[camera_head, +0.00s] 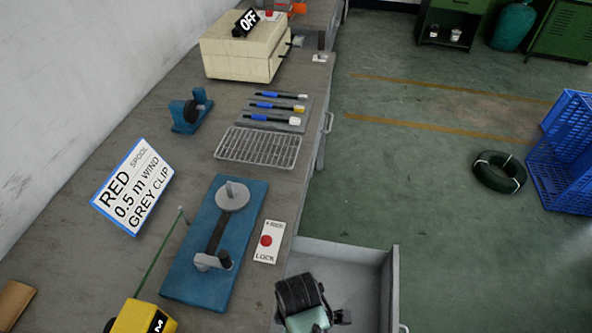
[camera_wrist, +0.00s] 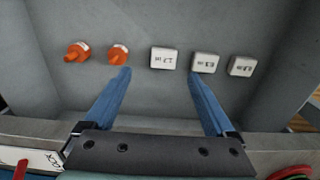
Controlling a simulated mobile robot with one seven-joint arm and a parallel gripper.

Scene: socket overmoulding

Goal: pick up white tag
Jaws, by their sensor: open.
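The left tag lies just beyond the gap between the fingertips; the middle tag is by the right fingertip. In the head view my wrist hides the tags.
Two orange parts, one (camera_wrist: 77,52) and another (camera_wrist: 118,54), lie left of the tags, the second near the left fingertip. The open drawer (camera_head: 345,255) has raised walls. On the bench are a blue fixture (camera_head: 185,272), a lock card (camera_head: 268,243) and a wire rack (camera_head: 258,148).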

